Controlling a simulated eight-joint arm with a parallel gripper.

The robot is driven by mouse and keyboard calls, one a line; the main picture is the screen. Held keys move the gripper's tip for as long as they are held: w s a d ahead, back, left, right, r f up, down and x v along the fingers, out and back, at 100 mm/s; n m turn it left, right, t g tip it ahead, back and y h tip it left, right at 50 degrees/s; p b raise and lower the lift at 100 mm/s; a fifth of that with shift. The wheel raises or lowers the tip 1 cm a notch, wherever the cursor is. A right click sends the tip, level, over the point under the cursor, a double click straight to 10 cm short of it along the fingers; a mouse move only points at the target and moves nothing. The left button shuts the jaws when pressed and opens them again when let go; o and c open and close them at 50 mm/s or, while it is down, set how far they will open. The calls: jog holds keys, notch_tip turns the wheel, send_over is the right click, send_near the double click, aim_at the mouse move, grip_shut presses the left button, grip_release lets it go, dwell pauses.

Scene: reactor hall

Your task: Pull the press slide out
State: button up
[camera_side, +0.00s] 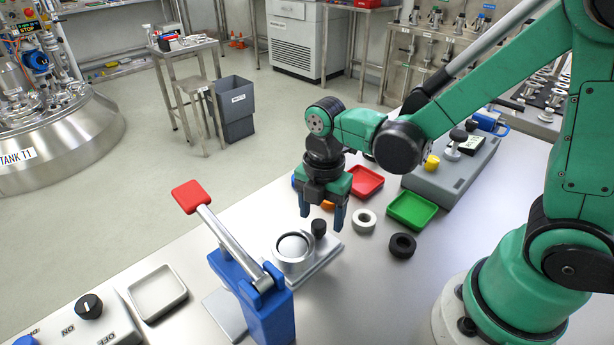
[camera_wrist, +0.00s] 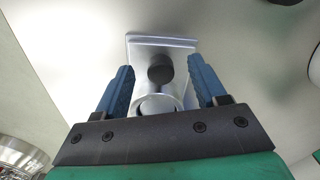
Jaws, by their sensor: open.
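The press has a blue body (camera_side: 268,312) with a silver lever raised to the upper left and a red handle (camera_side: 187,196). The press slide (camera_side: 326,255) is a flat metal plate with a round metal cup (camera_side: 293,252) and an upright black knob (camera_side: 319,228). It lies just right of the blue body. My gripper (camera_side: 322,216) points down above the knob, open and empty. In the wrist view the knob (camera_wrist: 160,72) shows between the two blue fingers, apart from both. The fingers partly frame the cup (camera_wrist: 158,103); its lower part is hidden by my gripper.
A white ring (camera_side: 364,221) and black ring (camera_side: 403,246) lie to the right. Behind them are a green tray (camera_side: 412,210), red tray (camera_side: 366,181) and grey fixture (camera_side: 452,170). A pale tray (camera_side: 157,293) and knob box (camera_side: 75,318) are at left. The bench between is clear.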

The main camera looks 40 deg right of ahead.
jog(key=shift+r, duration=2.2)
jog(key=shift+s+d+r+m+t, duration=0.1)
jog(key=shift+r+m+t, duration=0.1)
jog(key=shift+m, duration=0.25)
jog(key=shift+d+r+m+t, duration=0.1)
jog(key=shift+r+m, duration=0.05)
jog(key=shift+m, duration=0.3)
jog(key=d+r+m+t, duration=0.1)
jog(key=m+t, duration=0.1)
jog(key=m, duration=0.4)
jog(key=d+r+m+t, duration=0.1)
jog(key=r+m+t, duration=0.1)
jog(key=m, duration=0.4)
jog(key=s+d+r+m+t, duration=0.1)
jog(key=m+t, duration=0.1)
jog(key=m, duration=0.5)
jog(key=shift+s+d+r+t, duration=0.1)
jog(key=shift+r+t, duration=0.2)
